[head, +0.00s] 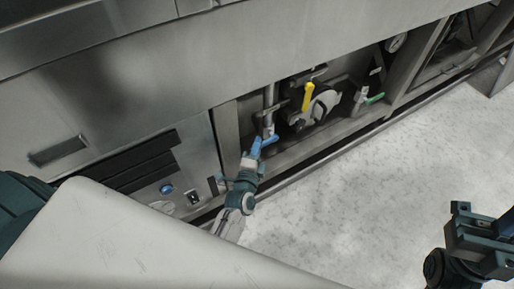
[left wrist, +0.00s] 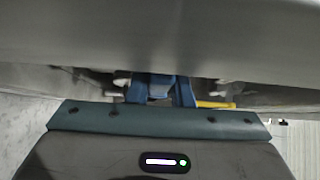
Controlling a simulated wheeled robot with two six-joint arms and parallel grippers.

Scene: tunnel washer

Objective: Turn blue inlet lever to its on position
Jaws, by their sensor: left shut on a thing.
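The blue inlet lever (head: 269,140) sits on a valve at the foot of a vertical pipe, in the open bay of the washer. My left gripper (head: 257,149) reaches it from below left and is shut on it. The gripper's blue fingers are close in colour to the lever, so the exact contact and the lever's angle are hard to make out. In the left wrist view the blue fingers (left wrist: 161,91) show beyond the dark gripper body, under a grey panel. My right gripper (head: 478,226) is at the lower right, over the floor, away from the valves.
A yellow lever (head: 308,96) stands close to the right of the blue one and also shows in the left wrist view (left wrist: 215,104). A green-handled valve (head: 374,99) and a gauge (head: 396,42) are further right. The pale floor (head: 350,190) is clear.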

